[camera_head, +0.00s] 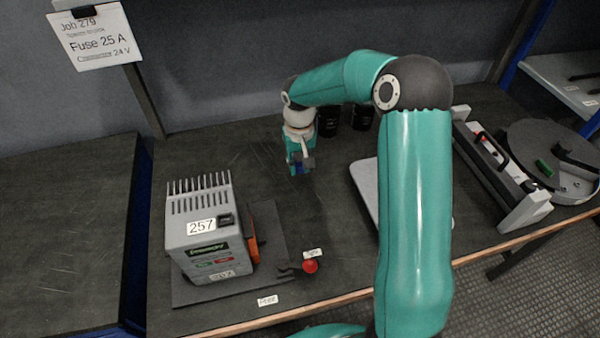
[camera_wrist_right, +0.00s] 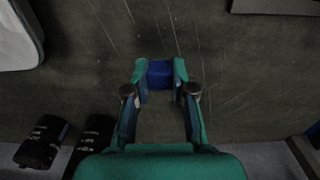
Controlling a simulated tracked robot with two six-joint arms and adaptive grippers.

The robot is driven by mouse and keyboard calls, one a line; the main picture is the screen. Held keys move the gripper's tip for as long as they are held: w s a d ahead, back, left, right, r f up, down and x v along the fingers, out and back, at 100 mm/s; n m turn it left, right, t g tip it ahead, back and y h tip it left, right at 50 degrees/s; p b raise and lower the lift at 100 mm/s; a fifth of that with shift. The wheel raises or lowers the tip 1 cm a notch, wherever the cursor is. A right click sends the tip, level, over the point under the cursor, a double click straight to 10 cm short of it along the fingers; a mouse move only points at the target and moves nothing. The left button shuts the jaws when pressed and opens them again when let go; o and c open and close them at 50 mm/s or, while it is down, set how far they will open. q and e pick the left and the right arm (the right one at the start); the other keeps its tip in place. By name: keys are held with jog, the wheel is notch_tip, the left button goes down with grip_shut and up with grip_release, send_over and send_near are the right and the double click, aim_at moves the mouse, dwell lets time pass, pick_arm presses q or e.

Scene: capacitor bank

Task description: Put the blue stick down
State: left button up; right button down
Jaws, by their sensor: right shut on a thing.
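The blue stick (camera_wrist_right: 160,75) sits between the fingertips of my right gripper (camera_wrist_right: 160,88) in the right wrist view. Only a short blue piece of it shows, with dark table surface beyond it. In the head view my right gripper (camera_head: 300,166) points down over the dark bench (camera_head: 335,210), toward the back middle, and a bit of blue (camera_head: 297,169) shows at its tips. I cannot tell whether the stick touches the bench. My left gripper is not in view.
A grey box labelled 257 (camera_head: 205,240) stands on the left of the bench, with a red knob (camera_head: 310,266) near it. Black cylinders (camera_head: 330,120) stand behind my gripper. A light tray (camera_head: 364,180) lies right, partly hidden by my arm. Bare bench surrounds my gripper.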

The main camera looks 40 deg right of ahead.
aim_at(299, 172)
notch_tip(299, 172, down, 4)
jog(key=shift+r, duration=0.1)
jog(key=shift+f+b, duration=0.6)
jog(key=c, duration=1)
grip_release()
jog(key=shift+r, duration=0.1)
